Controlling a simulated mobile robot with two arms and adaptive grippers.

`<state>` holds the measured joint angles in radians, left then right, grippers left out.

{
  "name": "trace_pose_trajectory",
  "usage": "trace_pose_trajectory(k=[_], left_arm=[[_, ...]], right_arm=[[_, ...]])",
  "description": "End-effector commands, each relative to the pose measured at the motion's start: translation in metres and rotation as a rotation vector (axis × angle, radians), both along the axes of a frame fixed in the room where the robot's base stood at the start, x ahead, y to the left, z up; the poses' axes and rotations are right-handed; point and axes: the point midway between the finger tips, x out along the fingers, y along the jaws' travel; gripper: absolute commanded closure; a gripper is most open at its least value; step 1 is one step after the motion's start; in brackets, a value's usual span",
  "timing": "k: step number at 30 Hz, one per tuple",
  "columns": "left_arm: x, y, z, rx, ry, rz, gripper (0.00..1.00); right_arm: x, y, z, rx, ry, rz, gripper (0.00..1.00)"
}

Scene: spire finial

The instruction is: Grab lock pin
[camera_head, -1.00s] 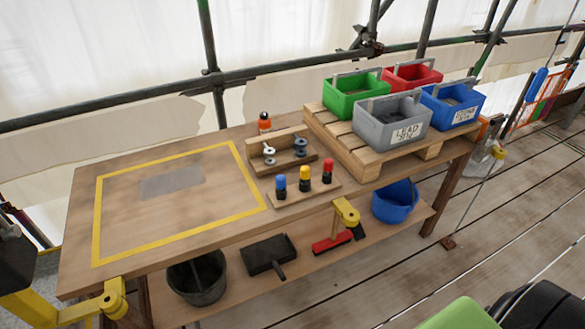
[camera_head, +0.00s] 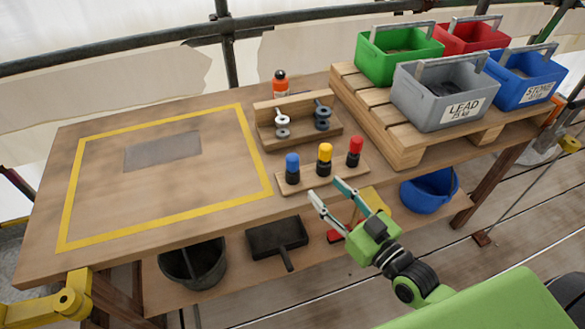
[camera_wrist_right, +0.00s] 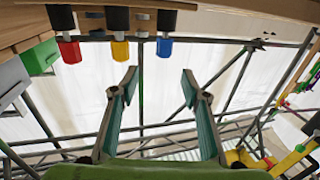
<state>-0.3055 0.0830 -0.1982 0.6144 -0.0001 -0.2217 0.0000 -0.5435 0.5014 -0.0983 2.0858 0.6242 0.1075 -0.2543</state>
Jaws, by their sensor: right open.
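My right gripper (camera_head: 326,189) is open and empty, its two fingers by the table's front edge, just in front of the block with capped pieces. It also shows open in the right wrist view (camera_wrist_right: 160,84). The block holds a blue-capped piece (camera_head: 292,168), a yellow-capped piece (camera_head: 324,159) and a red-capped piece (camera_head: 355,151), all upright. Behind it a wooden rack (camera_head: 303,143) holds a light ringed metal piece (camera_head: 282,125) and a dark one (camera_head: 322,117). I cannot tell which piece is the lock pin. My left gripper is out of view.
A pallet (camera_head: 385,128) with green, red, grey (camera_head: 438,95) and blue bins stands at the right. An orange bottle (camera_head: 280,85) stands behind the rack. The yellow-outlined area on the left is clear except for a grey patch (camera_head: 162,151). Yellow clamps grip the table edge.

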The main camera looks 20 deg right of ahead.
Motion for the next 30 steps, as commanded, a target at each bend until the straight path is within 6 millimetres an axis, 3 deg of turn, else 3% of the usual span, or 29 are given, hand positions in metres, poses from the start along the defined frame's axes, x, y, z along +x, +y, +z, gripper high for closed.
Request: trace_pose_trajectory(k=[12, 22, 30], left_arm=[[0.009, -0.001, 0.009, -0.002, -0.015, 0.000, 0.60], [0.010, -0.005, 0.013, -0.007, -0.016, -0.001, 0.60], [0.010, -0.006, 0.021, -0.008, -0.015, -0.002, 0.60]], right_arm=[[0.063, 0.021, 0.008, 0.006, -0.013, 0.003, 0.58], [0.088, 0.031, 0.009, 0.007, -0.010, 0.003, 0.58], [0.123, 0.047, 0.010, 0.005, -0.010, 0.003, 0.58]])
